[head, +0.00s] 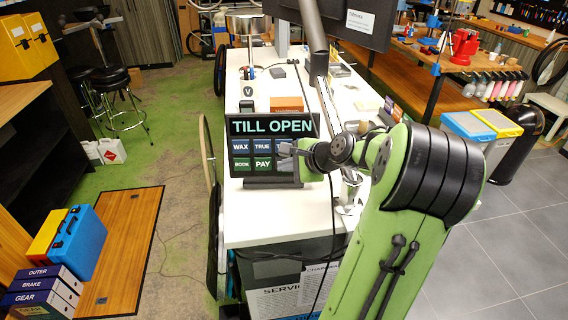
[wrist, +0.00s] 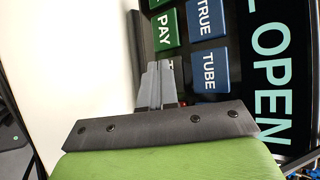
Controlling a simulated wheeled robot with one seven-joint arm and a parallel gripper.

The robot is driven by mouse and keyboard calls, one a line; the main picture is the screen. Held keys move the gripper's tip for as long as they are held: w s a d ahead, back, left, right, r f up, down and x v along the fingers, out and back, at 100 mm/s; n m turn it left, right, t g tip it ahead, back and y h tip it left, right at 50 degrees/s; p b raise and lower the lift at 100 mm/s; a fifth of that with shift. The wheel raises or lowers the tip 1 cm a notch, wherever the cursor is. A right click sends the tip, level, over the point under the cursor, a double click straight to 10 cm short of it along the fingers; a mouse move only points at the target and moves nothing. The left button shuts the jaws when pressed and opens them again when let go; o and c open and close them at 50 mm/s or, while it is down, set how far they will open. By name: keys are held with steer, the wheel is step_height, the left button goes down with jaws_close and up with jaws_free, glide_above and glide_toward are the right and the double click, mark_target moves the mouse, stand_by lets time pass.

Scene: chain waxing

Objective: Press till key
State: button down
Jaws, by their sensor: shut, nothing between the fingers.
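The till panel (head: 273,125) stands upright on the white counter, a dark screen reading "TILL OPEN" above two rows of keys. WAX, TRUE, BOOK and PAY (head: 262,164) are readable. The lower right key (head: 284,165), beside PAY, is mostly behind my gripper (head: 288,149), its label hidden. In the wrist view, PAY (wrist: 165,31), TRUE (wrist: 207,18) and TUBE (wrist: 209,70) show.
The white counter (head: 253,227) carries the panel, with a monitor (head: 345,20) and small items behind it. A metal stand (head: 349,192) is beneath my arm at the counter's right. Blue and yellow cases (head: 77,245) lie at the left.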

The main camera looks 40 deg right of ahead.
stand_by(0.4)
steer(key=shift+s+a+r, duration=0.2)
steer(key=shift+s+a, duration=0.3)
steer(key=shift+s, duration=0.1)
steer(key=shift+s+a+r+p, duration=0.35)
steer(key=shift+s+a+p, duration=0.15)
steer(key=shift+s+a, duration=0.4)
steer(key=shift+s+a+r+p, duration=0.3)
steer(key=shift+s+a+p, duration=0.2)
steer(key=shift+s+a, duration=0.3)
steer(key=shift+d, duration=0.1)
